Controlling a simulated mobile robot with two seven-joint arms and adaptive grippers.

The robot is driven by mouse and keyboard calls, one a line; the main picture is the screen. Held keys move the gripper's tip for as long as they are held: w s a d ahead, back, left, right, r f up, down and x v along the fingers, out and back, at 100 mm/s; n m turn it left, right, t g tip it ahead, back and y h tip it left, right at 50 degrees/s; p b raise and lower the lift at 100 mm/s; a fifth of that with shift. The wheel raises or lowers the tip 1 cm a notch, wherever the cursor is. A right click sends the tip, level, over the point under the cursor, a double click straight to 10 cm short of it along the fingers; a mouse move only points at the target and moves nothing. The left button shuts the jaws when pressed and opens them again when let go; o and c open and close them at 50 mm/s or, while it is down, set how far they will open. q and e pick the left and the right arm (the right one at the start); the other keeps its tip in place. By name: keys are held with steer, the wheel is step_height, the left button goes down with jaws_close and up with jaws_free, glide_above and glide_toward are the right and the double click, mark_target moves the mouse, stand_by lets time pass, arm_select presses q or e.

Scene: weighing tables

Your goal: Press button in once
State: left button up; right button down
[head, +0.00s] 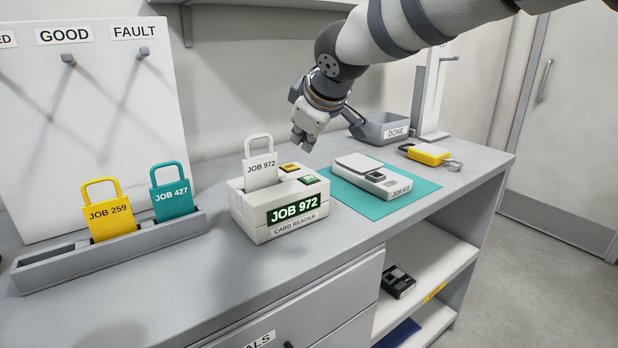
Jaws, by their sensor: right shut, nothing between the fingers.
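The card reader (262,232) is a white box on the counter, with a lit green display reading JOB 972. A white card with a loop handle, marked JOB 972 (262,170), stands upright in its top slot. Two buttons sit on its top right side: an amber one (290,167) farther back and a green one (309,179) nearer the front. Their small lettering is too small to read surely. My right gripper (301,143) is shut and empty, pointing down above and behind the buttons, apart from them. My left gripper is out of view.
Right of the reader, a white device marked JOB 972 (372,176) lies on a teal mat (414,203). A grey DONE tray (384,127) and a yellow padlock-like item (428,154) stand farther back. At left, a grey rack (60,270) holds yellow and teal cards.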

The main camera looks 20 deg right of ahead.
mark_target(305, 178)
steer(key=shift+f, duration=2)
steer(key=shift+f, duration=0.4)
steer(key=shift+f, duration=0.45)
stand_by(0.4)
steer(key=shift+r, duration=0.85)
steer(key=shift+r, duration=2.55)
